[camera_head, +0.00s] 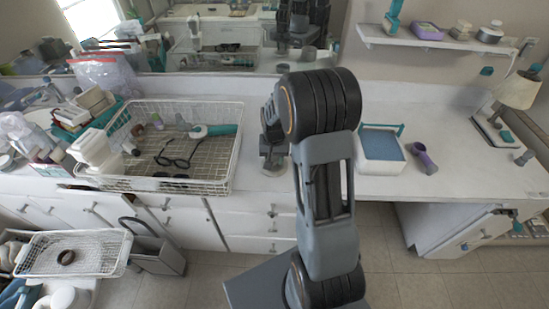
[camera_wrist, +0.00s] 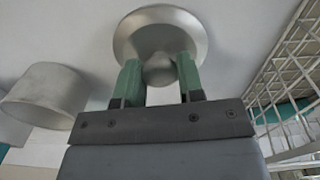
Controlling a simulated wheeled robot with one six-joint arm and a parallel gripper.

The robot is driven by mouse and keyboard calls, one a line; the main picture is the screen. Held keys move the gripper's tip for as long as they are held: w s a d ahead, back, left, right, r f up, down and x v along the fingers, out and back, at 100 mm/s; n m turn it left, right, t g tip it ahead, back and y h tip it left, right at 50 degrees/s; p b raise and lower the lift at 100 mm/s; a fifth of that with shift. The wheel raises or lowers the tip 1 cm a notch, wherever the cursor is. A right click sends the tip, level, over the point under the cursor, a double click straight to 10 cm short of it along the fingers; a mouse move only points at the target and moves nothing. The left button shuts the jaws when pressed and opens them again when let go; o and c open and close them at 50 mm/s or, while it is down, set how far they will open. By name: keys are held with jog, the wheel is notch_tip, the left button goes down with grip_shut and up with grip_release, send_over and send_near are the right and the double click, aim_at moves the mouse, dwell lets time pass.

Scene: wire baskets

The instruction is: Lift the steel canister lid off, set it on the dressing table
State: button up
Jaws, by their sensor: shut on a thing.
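The steel lid (camera_wrist: 160,22) is a round metal disc with a knob, seen in the wrist view. My gripper (camera_wrist: 159,72) has green fingertips, shut on the knob from either side. The open steel canister (camera_wrist: 45,92) stands to the left of the lid in the wrist view, apart from it. The lid is over the white dressing table (camera_head: 452,105); I cannot tell whether it touches the top.
A large wire basket (camera_head: 236,150) with glasses and bottles stands left of my arm; its side shows close by on the right in the wrist view (camera_wrist: 285,80). Right are a blue-topped white box (camera_head: 381,165) and a purple item (camera_head: 424,158). The table's far right has bare room.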

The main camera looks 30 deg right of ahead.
jog(key=shift+f+b, duration=0.3)
jog(key=shift+f, duration=0.15)
dwell(0.3)
jog(key=o, duration=1.2)
jog(key=shift+r, duration=0.2)
jog(key=shift+r+p, duration=2.9)
jog(key=shift+r, duration=0.95)
notch_tip(320, 180, up, 14)
jog(key=shift+f+b, duration=0.15)
jog(key=shift+b, duration=0.3)
